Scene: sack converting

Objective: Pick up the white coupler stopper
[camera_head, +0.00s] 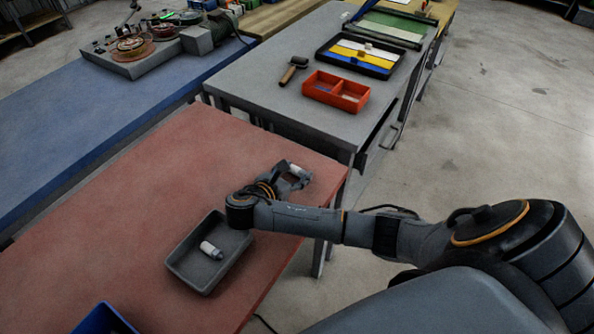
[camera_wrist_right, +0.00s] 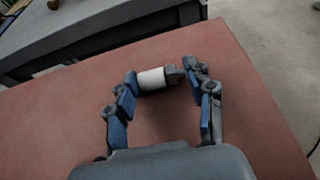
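A white stopper with a grey end (camera_wrist_right: 152,79) lies on the red table top. It also shows in the head view (camera_head: 298,170), partly hidden by my right gripper. My right gripper (camera_wrist_right: 163,80) is spread wide, with its blue-padded fingers on either side of the stopper's two ends. The fingertips are very close to the ends; I cannot tell whether they touch. A similar white and grey piece (camera_head: 211,250) lies in a grey tray (camera_head: 178,268). My left gripper is not in view.
A blue bin (camera_head: 103,320) stands at the table's near edge. Behind is a grey bench (camera_head: 262,92) with a red divided tray (camera_head: 318,93), a roller (camera_head: 292,70) and a framed panel (camera_head: 357,57). A blue bench (camera_head: 70,128) runs at left. The red table's left part is clear.

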